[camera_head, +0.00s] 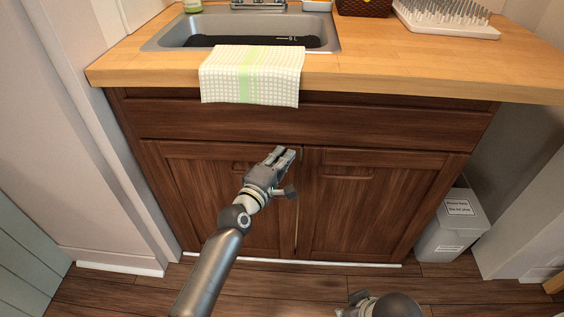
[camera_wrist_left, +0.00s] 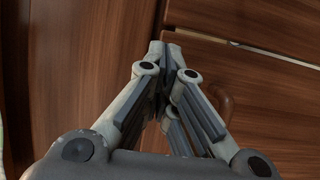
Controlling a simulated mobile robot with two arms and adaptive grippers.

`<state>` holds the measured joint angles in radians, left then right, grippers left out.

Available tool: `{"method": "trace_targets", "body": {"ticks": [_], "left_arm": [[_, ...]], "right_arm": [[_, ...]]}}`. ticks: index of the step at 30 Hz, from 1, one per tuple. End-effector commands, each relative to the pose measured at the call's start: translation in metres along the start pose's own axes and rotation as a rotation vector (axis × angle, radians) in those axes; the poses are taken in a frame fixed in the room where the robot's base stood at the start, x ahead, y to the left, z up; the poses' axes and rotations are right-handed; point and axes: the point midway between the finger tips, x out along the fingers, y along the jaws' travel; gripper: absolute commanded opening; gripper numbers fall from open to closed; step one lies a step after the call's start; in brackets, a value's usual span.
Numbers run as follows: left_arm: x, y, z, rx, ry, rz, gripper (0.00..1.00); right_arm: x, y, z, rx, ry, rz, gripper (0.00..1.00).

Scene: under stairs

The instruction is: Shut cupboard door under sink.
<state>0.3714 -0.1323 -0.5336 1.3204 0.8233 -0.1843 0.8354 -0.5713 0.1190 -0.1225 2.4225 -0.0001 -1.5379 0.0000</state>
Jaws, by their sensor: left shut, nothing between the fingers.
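The dark wooden cupboard under the sink has a left door (camera_head: 219,205) and a right door (camera_head: 352,206). Both look about flush with the front in the head view, with a narrow gap between them. My left gripper (camera_head: 285,154) is at the upper right corner of the left door, near the gap. Its fingers are shut and empty in the left wrist view (camera_wrist_left: 171,50), in front of the wood. I cannot tell whether they touch the door. My right gripper (camera_head: 354,302) is only partly in view at the bottom edge, low over the floor.
A wooden countertop (camera_head: 400,70) holds the sink (camera_head: 160,38), and a checked towel (camera_head: 250,75) hangs over its front edge. A grey bin (camera_head: 452,228) stands right of the cupboard. A wall closes off the left side. Wooden floor in front is clear.

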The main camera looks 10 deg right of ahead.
Motion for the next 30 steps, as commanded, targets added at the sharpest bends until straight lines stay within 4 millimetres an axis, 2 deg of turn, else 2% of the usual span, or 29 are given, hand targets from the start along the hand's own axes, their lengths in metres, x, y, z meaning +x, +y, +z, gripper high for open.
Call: {"method": "trace_targets", "body": {"ticks": [20,26,30], "left_arm": [[0.002,0.007,-0.005,0.001,0.014,0.013,0.00],[-0.017,0.005,-0.005,0.000,0.013,0.010,0.00],[-0.040,0.002,-0.003,0.000,0.010,0.005,0.00]], "right_arm": [[-0.004,0.000,0.000,0.000,0.002,0.000,0.20],[-0.004,0.000,0.000,0.000,0.002,0.000,0.20],[-0.004,0.000,0.000,0.000,0.002,0.000,0.20]]}}
